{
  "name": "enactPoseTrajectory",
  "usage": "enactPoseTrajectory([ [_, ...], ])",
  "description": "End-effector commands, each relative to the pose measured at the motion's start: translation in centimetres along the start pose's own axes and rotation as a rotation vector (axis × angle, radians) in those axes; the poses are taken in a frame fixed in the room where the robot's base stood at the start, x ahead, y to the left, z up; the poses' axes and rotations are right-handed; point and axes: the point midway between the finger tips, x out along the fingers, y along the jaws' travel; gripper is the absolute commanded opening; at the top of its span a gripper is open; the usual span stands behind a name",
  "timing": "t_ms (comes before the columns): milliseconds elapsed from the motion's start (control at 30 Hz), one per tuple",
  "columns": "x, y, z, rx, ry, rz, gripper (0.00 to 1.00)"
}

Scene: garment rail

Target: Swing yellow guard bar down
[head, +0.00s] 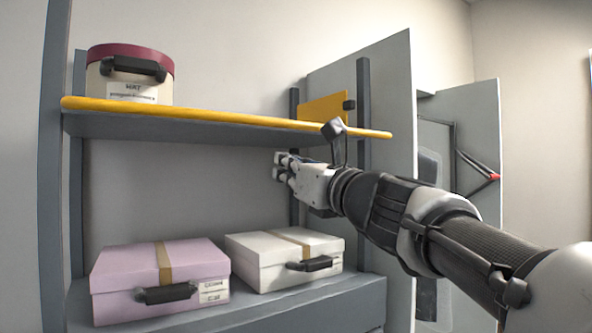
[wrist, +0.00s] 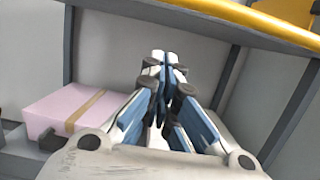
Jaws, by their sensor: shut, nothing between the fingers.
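The yellow guard bar (head: 225,116) runs along the front edge of the upper shelf, from the left post to past the right post. It also crosses the upper right of the wrist view (wrist: 255,22). A yellow plate (head: 322,108) with a dark knob stands behind its right end. My gripper (head: 281,167) is below the bar and the shelf, apart from both, pointing left. In the wrist view my gripper (wrist: 165,60) has its fingers together with nothing between them. My wrist overlaps the view just below the bar's right part.
A round hat box (head: 130,72) stands on the upper shelf. A pink box (head: 125,265) and a white box (head: 265,250) sit on the lower shelf. Grey posts (head: 364,90) and a grey side panel (head: 393,80) stand at the right. The space between the shelves is open.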

Motion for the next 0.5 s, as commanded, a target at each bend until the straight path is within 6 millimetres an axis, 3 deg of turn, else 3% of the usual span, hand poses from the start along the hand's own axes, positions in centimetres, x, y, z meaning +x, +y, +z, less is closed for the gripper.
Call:
enactPoseTrajectory([
  [33,0.1,0.0,1.8,-0.005,-0.007,-0.001,0.00],
  [167,0.4,0.0,3.2,-0.004,-0.006,-0.002,0.00],
  [500,0.6,-0.1,3.8,-0.002,-0.004,-0.002,0.00],
])
